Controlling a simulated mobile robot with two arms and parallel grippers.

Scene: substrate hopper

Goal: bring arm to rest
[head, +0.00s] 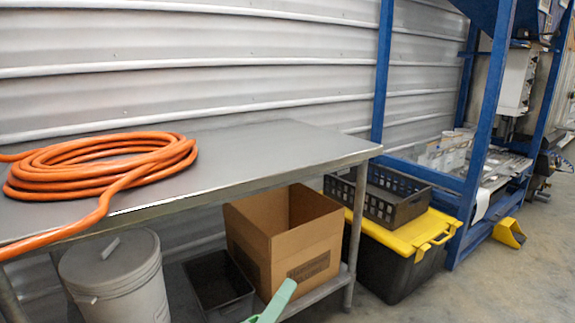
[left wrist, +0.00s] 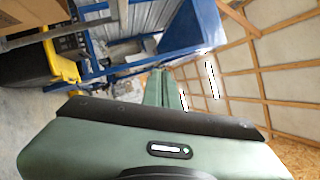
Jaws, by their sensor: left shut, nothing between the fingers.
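My left gripper (head: 285,290) shows only as a pale green tip at the bottom edge of the head view, in front of the cardboard box (head: 290,240). The rest of that arm is out of the frame. In the left wrist view the green fingers (left wrist: 160,80) lie close together, with nothing seen between them. That view is tilted, with the blue frame ahead and the wooden-framed wall and ceiling at the right. My right gripper is in neither view.
A steel table (head: 255,150) carries a coiled orange hose (head: 100,165). A grey bin (head: 118,280) stands at lower left. A yellow-lidded black tote (head: 400,265) holds a black crate (head: 380,195). A blue frame (head: 490,130) stands at right, with open floor before it.

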